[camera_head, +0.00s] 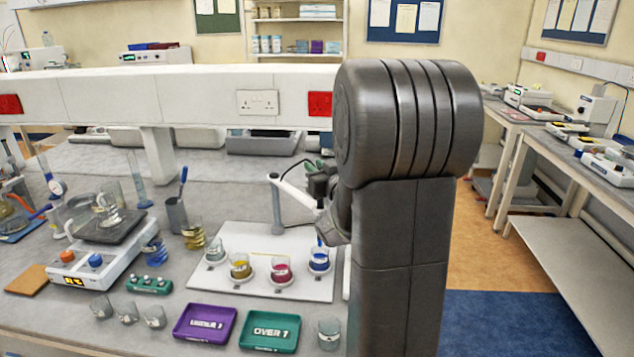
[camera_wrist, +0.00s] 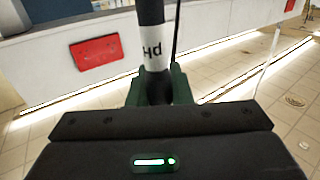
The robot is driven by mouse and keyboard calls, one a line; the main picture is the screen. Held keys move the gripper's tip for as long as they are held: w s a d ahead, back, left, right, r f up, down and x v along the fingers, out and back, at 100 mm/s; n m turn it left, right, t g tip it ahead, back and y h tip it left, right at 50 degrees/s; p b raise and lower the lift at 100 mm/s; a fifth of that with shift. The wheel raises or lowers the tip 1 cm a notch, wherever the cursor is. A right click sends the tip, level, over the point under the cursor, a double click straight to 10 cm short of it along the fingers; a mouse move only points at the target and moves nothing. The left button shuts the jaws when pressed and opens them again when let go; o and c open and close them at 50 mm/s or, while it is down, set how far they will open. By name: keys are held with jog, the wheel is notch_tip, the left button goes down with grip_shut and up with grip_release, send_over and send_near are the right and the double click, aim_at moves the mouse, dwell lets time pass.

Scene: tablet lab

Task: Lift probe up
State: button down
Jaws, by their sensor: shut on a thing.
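In the wrist view the probe (camera_wrist: 152,48) is a dark rod with a white band marked "pH". My gripper (camera_wrist: 155,88) is shut on it, with its dark green fingers on either side. In the head view my gripper (camera_head: 325,182) is partly hidden behind my arm, above the back right of the white board (camera_head: 200,283). A pale stand arm (camera_head: 296,194) on a grey post reaches toward it. A blue beaker (camera_head: 319,263) stands below the gripper. The probe's lower end is hidden or too small to tell there.
Clear, yellow (camera_head: 240,269) and magenta (camera_head: 281,271) beakers stand on the board. A purple tray (camera_head: 205,323) and a green tray (camera_head: 269,331) lie in front. A stirrer hotplate (camera_head: 95,262) stands left. A white shelf beam (camera_head: 170,97) with red panels runs behind.

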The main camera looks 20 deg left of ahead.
jog(key=shift+r, duration=0.85)
jog(key=shift+w, duration=0.1)
jog(key=c, duration=1.3)
grip_release()
jog(key=b+v, duration=0.2)
jog(key=v, duration=1.2)
jog(key=shift+a, duration=0.15)
